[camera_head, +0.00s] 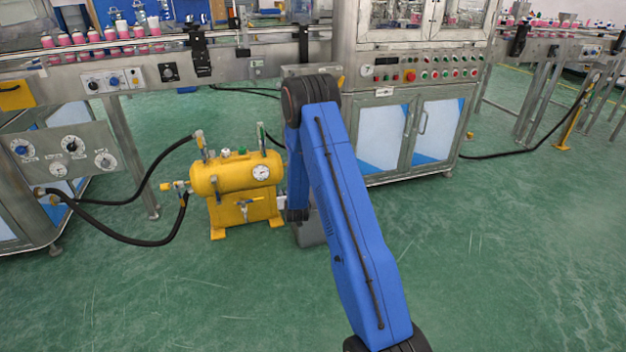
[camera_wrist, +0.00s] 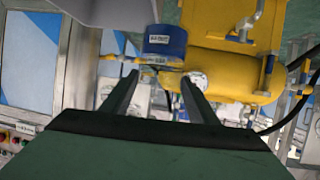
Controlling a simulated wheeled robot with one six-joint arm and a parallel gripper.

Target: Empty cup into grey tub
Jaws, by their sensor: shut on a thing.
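In the wrist view, a blue cup (camera_wrist: 165,42) with a small pale label is between the fingertips of my gripper (camera_wrist: 160,80), which is shut on it. This view looks upside down, with green floor at the top, so the cup seems tipped over. I cannot see inside it. A grey box-like thing (camera_head: 312,233), perhaps the grey tub, stands on the floor in the head view, partly behind my blue arm. A pale grey shape (camera_wrist: 112,12) at the wrist view's top may be the same tub. The head view hides my gripper and the cup.
A yellow tank (camera_head: 236,178) with gauge and valves stands just left of my arm and also shows close by in the wrist view (camera_wrist: 222,72). Black hoses (camera_head: 130,240) run left from it. A steel cabinet (camera_head: 415,135) stands behind. Floor on the right is clear.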

